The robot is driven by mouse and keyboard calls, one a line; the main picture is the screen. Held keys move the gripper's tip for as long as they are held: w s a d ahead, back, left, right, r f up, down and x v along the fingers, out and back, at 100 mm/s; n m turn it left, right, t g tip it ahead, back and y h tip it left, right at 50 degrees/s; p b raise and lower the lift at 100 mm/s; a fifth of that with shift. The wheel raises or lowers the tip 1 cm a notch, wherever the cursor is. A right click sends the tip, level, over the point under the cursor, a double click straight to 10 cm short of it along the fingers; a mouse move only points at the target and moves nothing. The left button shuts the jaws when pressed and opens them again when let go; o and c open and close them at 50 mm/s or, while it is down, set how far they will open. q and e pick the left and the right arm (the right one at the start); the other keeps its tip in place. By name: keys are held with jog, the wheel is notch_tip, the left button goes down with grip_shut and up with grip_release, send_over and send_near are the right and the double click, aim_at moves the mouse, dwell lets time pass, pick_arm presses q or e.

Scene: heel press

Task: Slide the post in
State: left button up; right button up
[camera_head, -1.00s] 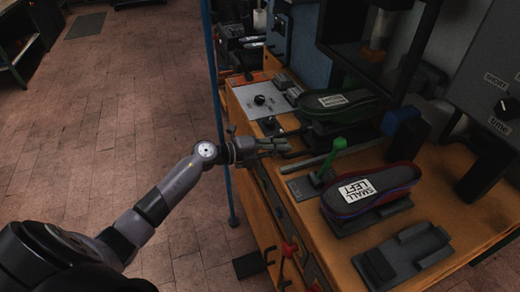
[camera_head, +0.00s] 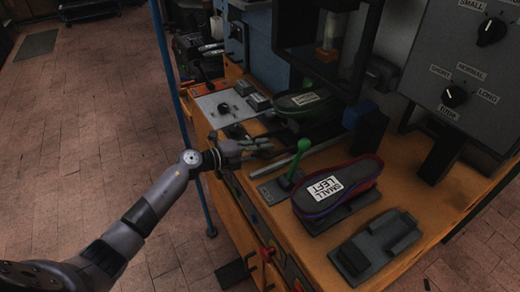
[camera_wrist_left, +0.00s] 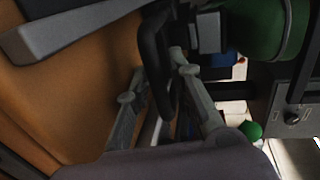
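A dark shoe form with a green lower body and a white label (camera_head: 305,98) lies on the far station of the orange bench; its label is too small to read. A second, red-edged form marked SMALL LEFT (camera_head: 338,187) lies on the near station. My left gripper (camera_head: 262,146) is at the bench's left edge, in front of the far station. In the left wrist view its two fingers (camera_wrist_left: 158,68) are apart, with a dark curved handle (camera_wrist_left: 152,45) between them. I cannot tell whether they touch it. My right gripper is not in view.
A green-knobbed lever (camera_head: 303,145) stands just right of my left gripper. A grey control panel with dials (camera_head: 468,75) is at the upper right. An empty dark holder (camera_head: 375,247) lies at the near end. A blue pole (camera_head: 178,110) rises left of the bench.

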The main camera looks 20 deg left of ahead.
pick_arm(q)
jog(key=shift+o, duration=0.8)
jog(key=shift+s, duration=0.1)
jog(key=shift+a, duration=0.1)
jog(key=f+b+v, duration=0.1)
jog(key=b+v, duration=0.1)
jog(key=v, duration=1.3)
jog(key=f+b+v, duration=0.2)
jog(key=b+v, duration=0.1)
jog(key=v, duration=1.2)
jog(key=shift+s+a, duration=0.35)
jog(key=shift+a, duration=0.2)
